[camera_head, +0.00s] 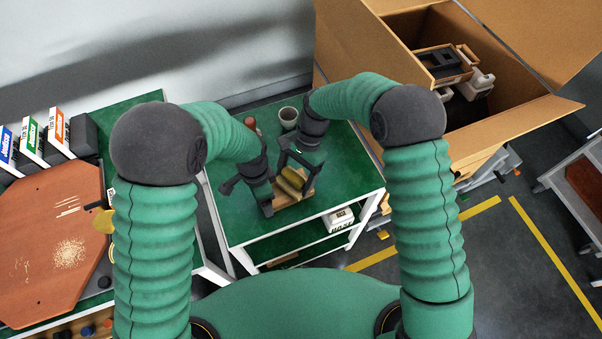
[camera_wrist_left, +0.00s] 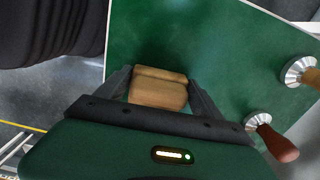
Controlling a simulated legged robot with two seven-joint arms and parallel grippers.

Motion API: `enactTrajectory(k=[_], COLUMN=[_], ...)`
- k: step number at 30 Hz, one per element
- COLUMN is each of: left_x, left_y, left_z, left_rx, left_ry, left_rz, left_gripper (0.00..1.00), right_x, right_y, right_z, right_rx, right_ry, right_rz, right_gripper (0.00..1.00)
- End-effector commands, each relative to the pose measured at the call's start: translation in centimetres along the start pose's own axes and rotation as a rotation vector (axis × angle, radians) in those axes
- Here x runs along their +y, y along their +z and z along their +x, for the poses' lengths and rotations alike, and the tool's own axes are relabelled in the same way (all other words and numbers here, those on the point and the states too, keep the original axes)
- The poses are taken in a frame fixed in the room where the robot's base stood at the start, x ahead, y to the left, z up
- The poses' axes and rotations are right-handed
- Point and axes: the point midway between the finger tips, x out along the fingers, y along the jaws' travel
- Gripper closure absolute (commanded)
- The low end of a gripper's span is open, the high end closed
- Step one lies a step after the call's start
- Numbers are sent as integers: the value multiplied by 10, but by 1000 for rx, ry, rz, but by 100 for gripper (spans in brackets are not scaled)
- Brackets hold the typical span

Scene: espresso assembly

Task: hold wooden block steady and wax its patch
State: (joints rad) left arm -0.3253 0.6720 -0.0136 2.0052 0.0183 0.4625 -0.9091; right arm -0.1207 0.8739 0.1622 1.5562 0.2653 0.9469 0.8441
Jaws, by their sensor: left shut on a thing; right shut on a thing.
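The wooden block (camera_head: 291,200) lies on the green top of the small cart (camera_head: 232,226). My left gripper (camera_head: 250,196) is low at its left side; in the left wrist view the block (camera_wrist_left: 158,93) sits between the two fingers (camera_wrist_left: 162,96) and is gripped. My right gripper (camera_head: 299,168) is above the block, shut on a yellow-olive piece (camera_head: 294,178), which looks like the wax. That piece is at or just over the block's top; I cannot tell whether they touch. The patch is not clearly visible.
A grey cup (camera_head: 288,117) and a brown-handled tool (camera_head: 249,123) stand at the cart's back. The left wrist view shows a red-brown handle (camera_wrist_left: 279,144) and a tan handle (camera_wrist_left: 311,77). A large cardboard box (camera_head: 545,118) is at right, a wooden board (camera_head: 50,235) at left.

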Motion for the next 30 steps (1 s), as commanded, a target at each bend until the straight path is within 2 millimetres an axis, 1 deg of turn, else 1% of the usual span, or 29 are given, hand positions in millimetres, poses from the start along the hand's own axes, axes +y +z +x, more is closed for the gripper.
enactTrajectory(k=[8,11,18,25,28,30], left_x=[0,0,0,0,0,0], left_y=[0,0,0,0,0,0], left_z=[0,0,0,0,0,0], left_rx=[0,0,0,0,0,0], left_ry=[0,0,0,0,0,0], left_rz=[0,0,0,0,0,0], left_gripper=[96,96,96,96,96,96], right_x=[-1,-3,-11,-12,-12,-12], right_y=[0,5,23,23,25,28], right_z=[2,3,9,9,4,-5], right_rx=[1,1,1,1,2,3], right_ry=[-1,0,0,0,-2,-3], right_rz=[0,-1,-1,0,-1,-1], right_gripper=[56,56,56,56,56,56])
